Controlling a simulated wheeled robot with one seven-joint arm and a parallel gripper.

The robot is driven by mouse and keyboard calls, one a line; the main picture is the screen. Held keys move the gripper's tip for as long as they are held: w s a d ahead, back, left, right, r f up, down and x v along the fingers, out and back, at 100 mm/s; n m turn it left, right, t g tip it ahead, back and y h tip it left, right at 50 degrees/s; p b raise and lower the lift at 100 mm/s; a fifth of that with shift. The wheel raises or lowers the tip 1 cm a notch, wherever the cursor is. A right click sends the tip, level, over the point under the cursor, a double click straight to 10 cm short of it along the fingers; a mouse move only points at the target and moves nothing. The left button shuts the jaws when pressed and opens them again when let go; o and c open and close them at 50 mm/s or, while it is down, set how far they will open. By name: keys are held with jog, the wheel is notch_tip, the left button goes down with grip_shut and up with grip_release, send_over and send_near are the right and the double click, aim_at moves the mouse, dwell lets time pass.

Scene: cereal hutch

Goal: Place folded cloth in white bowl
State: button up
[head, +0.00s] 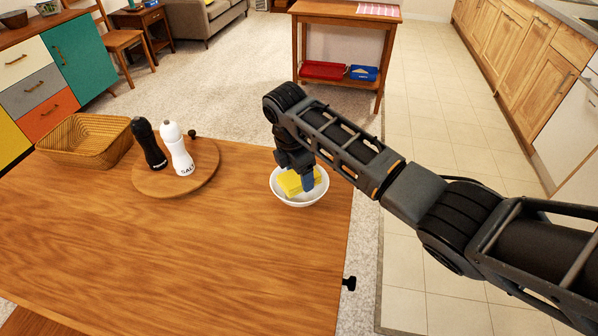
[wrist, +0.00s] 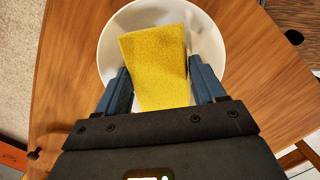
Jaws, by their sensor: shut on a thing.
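The yellow folded cloth (wrist: 155,62) is between the two blue fingers of my gripper (wrist: 160,82) in the wrist view. In the head view the cloth (head: 292,183) lies within the outline of the white bowl (head: 300,201), below my gripper (head: 303,180). My gripper is shut on the cloth. The bowl stands upright near the table's right edge, and its rim (wrist: 112,35) shows around the cloth in the wrist view. I cannot tell whether the cloth touches the bowl's bottom.
On the wooden table (head: 190,250), a round board (head: 205,170) holds a black pepper mill (head: 149,145) and a white salt mill (head: 178,150). A wicker basket (head: 85,142) stands at the far left. The table's front middle is clear.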

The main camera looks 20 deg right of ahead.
jog(key=o, duration=1.2)
notch_tip(320, 180, up, 6)
jog(key=p, duration=0.5)
jog(key=shift+f, duration=0.15)
jog(key=shift+r, duration=0.65)
jog(key=shift+s, duration=0.1)
